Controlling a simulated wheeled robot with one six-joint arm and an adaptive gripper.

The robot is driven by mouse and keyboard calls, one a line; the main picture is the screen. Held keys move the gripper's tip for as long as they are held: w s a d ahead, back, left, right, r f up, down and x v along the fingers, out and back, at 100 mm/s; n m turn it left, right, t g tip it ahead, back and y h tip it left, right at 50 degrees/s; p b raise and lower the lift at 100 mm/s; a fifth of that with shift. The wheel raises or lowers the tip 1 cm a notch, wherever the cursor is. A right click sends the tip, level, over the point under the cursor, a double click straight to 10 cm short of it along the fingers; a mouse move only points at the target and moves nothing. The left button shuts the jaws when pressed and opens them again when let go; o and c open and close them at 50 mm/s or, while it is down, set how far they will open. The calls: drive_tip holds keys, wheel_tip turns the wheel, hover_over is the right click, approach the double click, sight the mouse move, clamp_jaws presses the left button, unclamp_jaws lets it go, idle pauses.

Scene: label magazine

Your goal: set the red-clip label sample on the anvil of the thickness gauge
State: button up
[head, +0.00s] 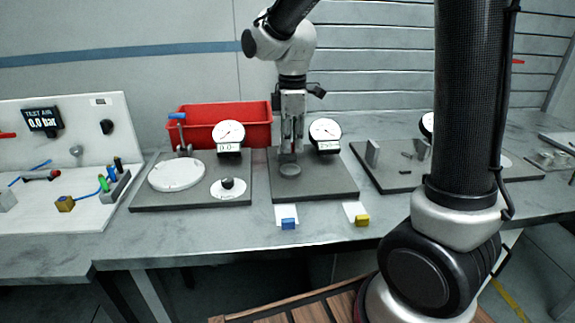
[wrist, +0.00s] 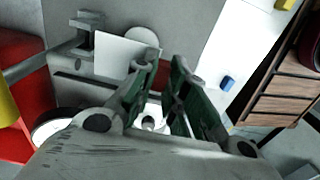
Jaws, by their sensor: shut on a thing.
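A white sheet (wrist: 122,54), seemingly that label sample, extends left from the fingertips and partly covers the round grey anvil (wrist: 143,37). I cannot tell whether it touches the anvil.
A blue-clip label (head: 288,222) and a yellow-clip label (head: 361,220) lie at the bench's front edge. Another dial gauge (head: 228,134) with a white disc (head: 176,175) stands left. A red bin (head: 254,125) is behind. A plate with metal blocks (head: 373,152) is right.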

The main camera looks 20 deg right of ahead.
wheel_tip(320, 180, down, 7)
drive_tip(key=shift+f, duration=0.1)
drive_tip(key=shift+f, duration=0.1)
idle(0.3)
drive_tip(key=o, duration=0.8)
drive_tip(key=shift+c, duration=0.2)
